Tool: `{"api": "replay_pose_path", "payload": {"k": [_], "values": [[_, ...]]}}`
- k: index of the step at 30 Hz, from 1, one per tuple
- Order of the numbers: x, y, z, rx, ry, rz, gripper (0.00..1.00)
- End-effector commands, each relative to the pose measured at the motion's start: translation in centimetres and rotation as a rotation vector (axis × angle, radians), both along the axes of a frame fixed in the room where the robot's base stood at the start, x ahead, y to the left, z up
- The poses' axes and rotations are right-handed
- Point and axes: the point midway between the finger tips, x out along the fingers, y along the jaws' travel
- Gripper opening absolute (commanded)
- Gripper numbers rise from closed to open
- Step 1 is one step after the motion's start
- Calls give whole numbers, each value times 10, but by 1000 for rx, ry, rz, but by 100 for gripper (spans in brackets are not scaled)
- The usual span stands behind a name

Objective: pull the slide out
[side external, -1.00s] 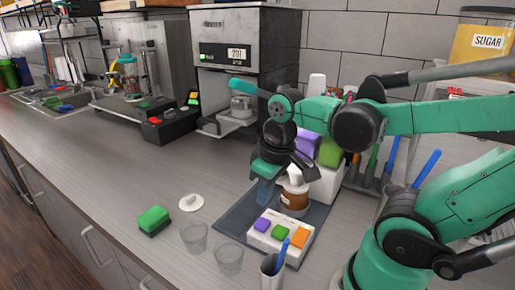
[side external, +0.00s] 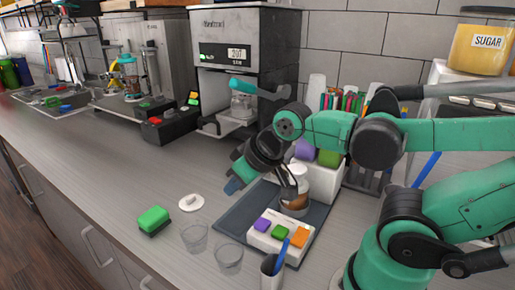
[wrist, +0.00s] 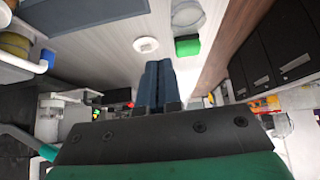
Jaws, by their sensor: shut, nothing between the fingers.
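The cup sealer (side external: 250,30) is a tall silver and black machine with a lit display, standing against the back wall. Its slide (side external: 225,124) is a light tray low at the front of the sealer's opening. A clear cup (side external: 243,105) sits at the slide, inside the opening. My gripper (side external: 232,187) is shut and empty, tilted down to the left, in front of the sealer and above the counter, apart from the slide. In the wrist view its blue fingers (wrist: 156,85) are together. I cannot pick out the slide clearly in the wrist view.
A dark mat (side external: 231,219) carries a brown jar (side external: 295,197) and a white block holder (side external: 280,237). A green block (side external: 153,220), a white lid (side external: 191,203) and clear cups (side external: 229,258) stand nearer. A black box (side external: 168,130) stands left of the sealer. The counter's middle is clear.

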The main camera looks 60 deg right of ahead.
Motion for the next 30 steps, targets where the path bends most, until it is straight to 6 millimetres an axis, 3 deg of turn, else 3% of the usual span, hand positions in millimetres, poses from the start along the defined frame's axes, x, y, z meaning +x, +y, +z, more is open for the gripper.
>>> {"api": "replay_pose_path", "payload": {"k": [6, 11, 12, 14, 22, 30], "values": [[0, 0, 0, 0, 0, 0, 0], [4, -4, 3, -7, 13, -4, 43], [7, -7, 6, -13, 24, -7, 49], [14, -14, 12, -26, 50, -13, 49], [67, -79, 28, -83, 245, -36, 49], [106, -167, 4, -73, 447, -32, 49]]}}
